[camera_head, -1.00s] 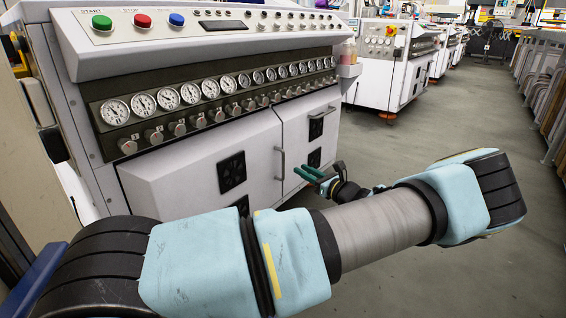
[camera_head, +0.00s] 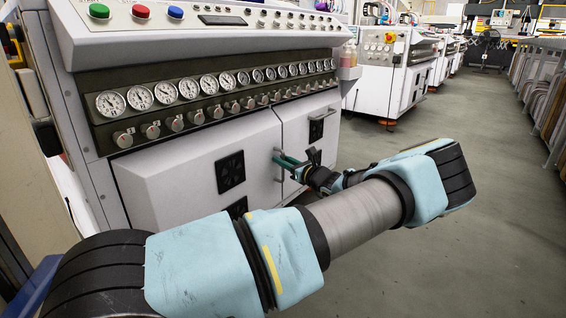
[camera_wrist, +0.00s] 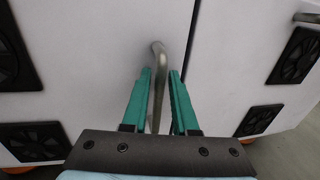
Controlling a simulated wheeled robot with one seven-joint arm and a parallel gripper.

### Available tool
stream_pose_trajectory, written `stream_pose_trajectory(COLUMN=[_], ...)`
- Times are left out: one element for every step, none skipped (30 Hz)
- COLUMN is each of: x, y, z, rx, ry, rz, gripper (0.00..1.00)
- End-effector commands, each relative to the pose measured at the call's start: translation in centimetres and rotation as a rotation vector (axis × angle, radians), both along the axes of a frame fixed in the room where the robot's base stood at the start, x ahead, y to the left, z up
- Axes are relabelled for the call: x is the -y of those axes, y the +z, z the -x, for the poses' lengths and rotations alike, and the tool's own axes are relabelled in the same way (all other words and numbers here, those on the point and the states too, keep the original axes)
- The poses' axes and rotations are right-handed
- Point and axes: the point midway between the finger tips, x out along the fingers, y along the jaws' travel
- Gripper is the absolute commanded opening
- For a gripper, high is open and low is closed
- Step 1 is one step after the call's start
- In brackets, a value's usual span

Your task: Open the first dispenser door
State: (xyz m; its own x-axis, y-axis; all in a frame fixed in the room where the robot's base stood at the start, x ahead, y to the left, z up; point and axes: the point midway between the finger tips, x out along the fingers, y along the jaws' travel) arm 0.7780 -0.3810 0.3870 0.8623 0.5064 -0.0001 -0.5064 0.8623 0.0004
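The machine's left white door (camera_head: 195,165) is closed, with its edge flush at the seam beside the right door. It also fills the left of the wrist view (camera_wrist: 95,65). A vertical metal handle (camera_wrist: 157,70) stands near this door's right edge. My gripper (camera_wrist: 160,72) has its two green fingers on either side of the handle, open, with narrow gaps visible to the bar. In the head view my gripper (camera_head: 282,160) reaches the handle from the right, and its fingers partly hide the handle.
The right white door (camera_head: 300,127) is closed and has its own handle (camera_wrist: 307,17). Black vent fans (camera_head: 230,172) sit in the doors. Gauges and knobs (camera_head: 188,88) run above. Grey floor (camera_head: 450,220) is clear to the right; more machines (camera_head: 390,70) stand behind.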

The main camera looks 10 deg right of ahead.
Motion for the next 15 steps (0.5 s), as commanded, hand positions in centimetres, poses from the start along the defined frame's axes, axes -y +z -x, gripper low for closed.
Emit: stream_pose_trajectory(x=[0.01, 0.00, 0.00, 0.00, 0.00, 0.00, 0.01, 0.01, 0.00, 0.00, 0.00, 0.00, 0.00, 0.00, 0.00], y=[0.01, 0.01, 0.00, 0.00, 0.00, 0.00, 0.00, -0.01, -0.01, -0.01, -0.01, -0.02, -0.02, -0.02, -0.02], z=[0.01, 0.02, 0.02, 0.02, 0.02, 0.02, 0.03, 0.03, 0.04, 0.04, 0.04, 0.04, 0.04, 0.04, 0.04], rx=[0.000, 0.000, 0.000, 0.000, 0.000, 0.000, 0.000, 0.000, 0.000, 0.000, 0.000, 0.000, 0.000, 0.000, 0.000], ry=[0.000, 0.000, 0.000, 0.000, 0.000, 0.000, 0.000, 0.000, 0.001, 0.001, 0.001, 0.001, 0.001, 0.001, 0.001], rz=[0.000, 0.000, 0.000, 0.000, 0.000, 0.000, 0.000, 0.000, 0.000, 0.000, 0.000, 0.000, 0.000, 0.000, 0.000], gripper=[0.27, 0.25, 0.20, 0.17, 0.14, 0.09, 0.06, 0.02, 0.00, 0.00, 0.00, 0.00, 0.00, 0.00, 0.00])
